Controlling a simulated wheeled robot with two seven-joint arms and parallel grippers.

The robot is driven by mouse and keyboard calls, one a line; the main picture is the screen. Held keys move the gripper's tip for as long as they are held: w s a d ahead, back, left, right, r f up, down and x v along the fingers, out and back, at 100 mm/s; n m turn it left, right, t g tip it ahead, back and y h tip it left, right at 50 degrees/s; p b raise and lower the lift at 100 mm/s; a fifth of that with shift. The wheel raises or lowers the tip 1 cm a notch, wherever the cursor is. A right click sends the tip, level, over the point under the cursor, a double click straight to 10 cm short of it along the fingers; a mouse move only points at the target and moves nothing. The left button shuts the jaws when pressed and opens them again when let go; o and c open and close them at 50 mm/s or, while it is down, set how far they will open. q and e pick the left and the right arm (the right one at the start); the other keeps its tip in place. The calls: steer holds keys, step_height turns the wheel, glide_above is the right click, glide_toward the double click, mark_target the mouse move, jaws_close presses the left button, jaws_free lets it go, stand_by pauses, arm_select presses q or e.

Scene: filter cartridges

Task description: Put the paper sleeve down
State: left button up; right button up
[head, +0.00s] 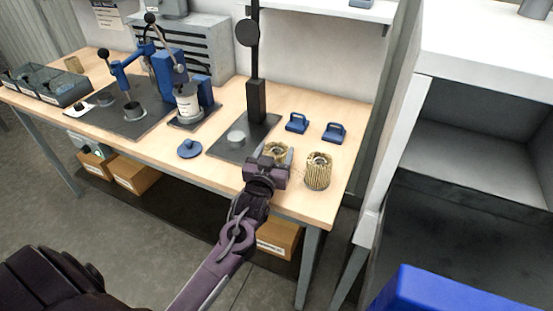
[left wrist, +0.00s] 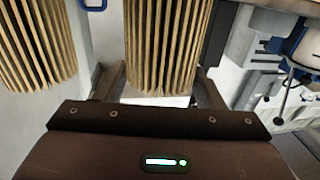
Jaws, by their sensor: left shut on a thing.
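My left gripper (head: 268,162) is shut on a tan pleated paper sleeve (head: 276,149) above the front right part of the workbench (head: 222,165). The sleeve's far end shows past the fingers; the gripper hides the rest. In the left wrist view the held sleeve (left wrist: 165,45) stands between the two fingers (left wrist: 160,90). I cannot tell whether it touches the bench. A second pleated sleeve (head: 318,171) stands upright on the bench just right of the gripper, and it also shows in the left wrist view (left wrist: 35,45). My right gripper is not in view.
Two blue blocks (head: 297,123) (head: 334,132) lie behind the sleeves. A stand with a dark post (head: 256,100) and a round blue lid (head: 190,149) are to the left. A blue lever press (head: 165,75) stands farther left. A white shelf unit (head: 480,60) is at right.

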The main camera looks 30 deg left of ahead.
arm_select(q)
steer(key=shift+c, duration=1.3)
steer(key=shift+r, duration=0.1)
